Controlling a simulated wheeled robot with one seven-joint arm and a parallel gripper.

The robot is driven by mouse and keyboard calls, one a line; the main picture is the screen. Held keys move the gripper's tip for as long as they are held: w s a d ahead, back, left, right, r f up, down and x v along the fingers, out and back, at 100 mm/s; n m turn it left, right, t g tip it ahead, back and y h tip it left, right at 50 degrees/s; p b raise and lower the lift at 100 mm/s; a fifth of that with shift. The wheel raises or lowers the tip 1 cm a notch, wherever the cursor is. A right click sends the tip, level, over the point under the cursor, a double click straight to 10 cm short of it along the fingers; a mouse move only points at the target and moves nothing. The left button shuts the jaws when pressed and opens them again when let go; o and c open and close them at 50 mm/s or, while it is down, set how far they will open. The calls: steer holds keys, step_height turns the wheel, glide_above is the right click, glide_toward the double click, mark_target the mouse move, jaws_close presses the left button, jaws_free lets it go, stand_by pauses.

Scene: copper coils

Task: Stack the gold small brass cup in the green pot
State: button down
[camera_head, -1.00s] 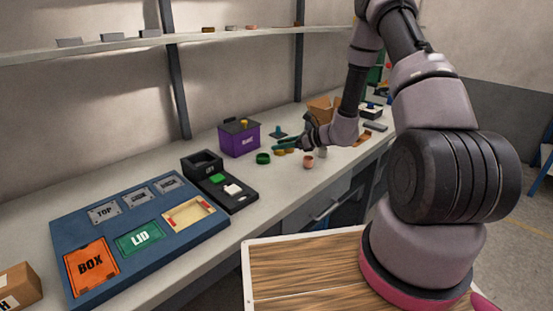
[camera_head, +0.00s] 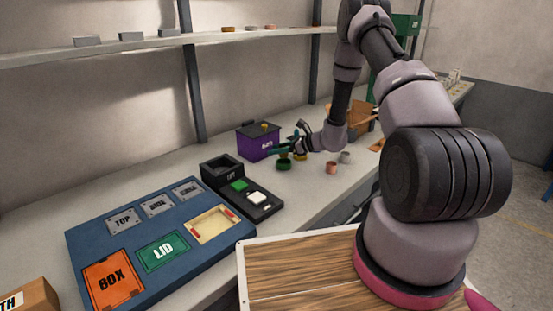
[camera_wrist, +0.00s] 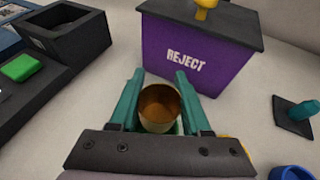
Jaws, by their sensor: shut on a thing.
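The gold brass cup (camera_wrist: 160,104) sits upright between the teal fingers of my gripper (camera_wrist: 159,80) in the wrist view, its open mouth facing the camera. My gripper is shut on it. In the head view my gripper (camera_head: 284,147) is right above the green pot (camera_head: 284,164), which stands on the bench in front of the purple box. In the wrist view a bit of green shows just below the cup. I cannot tell whether the cup touches the pot or is inside it.
The purple REJECT box (camera_wrist: 195,55) stands just beyond my fingers. A black tray (camera_head: 262,210) lies to the left, with a blue board (camera_head: 90,240) further left. A copper cup (camera_head: 331,168) and a grey cup (camera_head: 345,157) stand to the right. A cardboard box (camera_head: 362,120) is behind them.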

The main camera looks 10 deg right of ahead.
steer(key=shift+f, duration=1.85)
steer(key=shift+f, duration=0.2)
steer(key=shift+f, duration=0.15)
steer(key=shift+c, duration=1.8)
jaws_free()
